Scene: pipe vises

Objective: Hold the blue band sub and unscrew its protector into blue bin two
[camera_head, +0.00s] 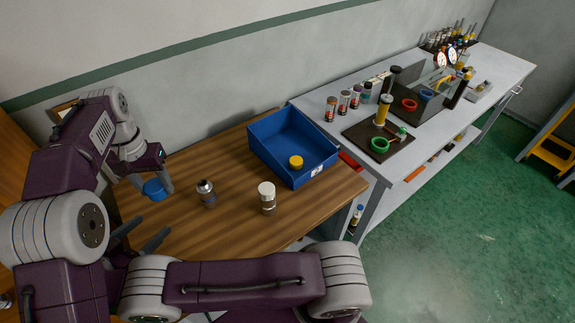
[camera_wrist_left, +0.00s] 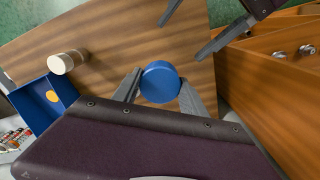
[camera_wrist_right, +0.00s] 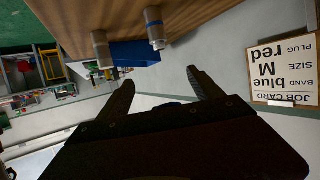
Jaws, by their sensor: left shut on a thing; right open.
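My left gripper (camera_head: 157,188) is shut on a short, round blue cap (camera_head: 153,190), held above the left part of the wooden table. The cap also shows between its fingers in the left wrist view (camera_wrist_left: 160,82). A grey metal sub (camera_head: 206,193) with a bare metal top stands upright on the table, right of the cap. Another sub with a white cap (camera_head: 268,197) stands farther right. My right gripper (camera_head: 143,238) is open and empty, lower and nearer than the left. Blue bin (camera_head: 262,160) holds a yellow cap (camera_head: 296,162).
A job card (camera_wrist_right: 283,70) reads band blue, size M, plug red. The grey bench (camera_head: 322,98) to the right carries several small cylinders, a dark tray with a green ring (camera_head: 380,145), and tools. The wooden table (camera_head: 235,235) is clear around the subs.

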